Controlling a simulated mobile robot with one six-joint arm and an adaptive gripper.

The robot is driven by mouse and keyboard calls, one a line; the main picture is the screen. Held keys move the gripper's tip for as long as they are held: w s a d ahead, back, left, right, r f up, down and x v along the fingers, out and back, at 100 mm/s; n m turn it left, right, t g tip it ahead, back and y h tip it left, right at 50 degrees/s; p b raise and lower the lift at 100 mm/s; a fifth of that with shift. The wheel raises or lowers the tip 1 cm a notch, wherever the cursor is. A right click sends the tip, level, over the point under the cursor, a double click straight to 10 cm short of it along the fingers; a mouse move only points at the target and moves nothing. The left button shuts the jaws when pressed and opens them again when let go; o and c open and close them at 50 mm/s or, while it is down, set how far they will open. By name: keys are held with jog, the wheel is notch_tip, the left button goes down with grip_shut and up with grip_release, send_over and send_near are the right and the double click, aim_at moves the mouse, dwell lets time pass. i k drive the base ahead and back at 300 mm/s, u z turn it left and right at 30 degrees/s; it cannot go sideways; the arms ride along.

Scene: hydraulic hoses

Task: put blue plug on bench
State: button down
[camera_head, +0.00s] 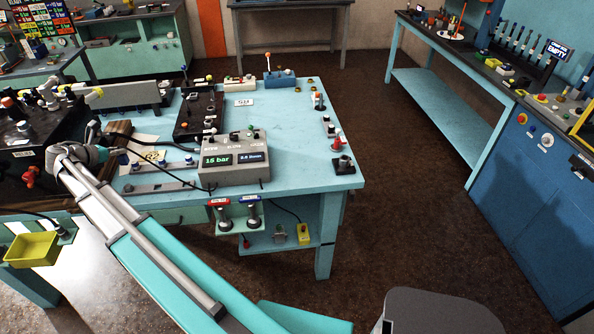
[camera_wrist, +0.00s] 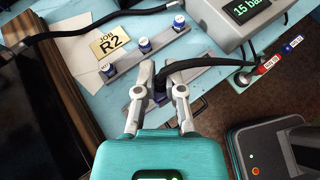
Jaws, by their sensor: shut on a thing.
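My gripper (camera_wrist: 161,72) is shut on a small dark, bluish piece (camera_wrist: 160,97), which fits the blue plug but is mostly hidden between the fingers. A black hose (camera_wrist: 212,65) arches from the right and runs down between and behind the fingers. The fingertips are over the light blue bench (camera_wrist: 205,48), beside a grey rail (camera_wrist: 127,57) with blue-topped fittings (camera_wrist: 145,45). In the head view my gripper (camera_head: 104,153) is at the left part of the bench (camera_head: 290,135), and the held piece is too small to make out.
A grey meter box (camera_head: 235,158) reading 15 bar stands at the bench's front. A JOB R2 card (camera_wrist: 112,42) lies behind the rail. A dark manifold (camera_head: 200,112) stands farther back. The bench's right middle is clear. A yellow tray (camera_head: 32,249) is at the left.

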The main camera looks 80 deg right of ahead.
aim_at(301, 168)
jog(key=u, duration=0.55)
jog(key=k, duration=1.3)
jog(key=z, duration=0.65)
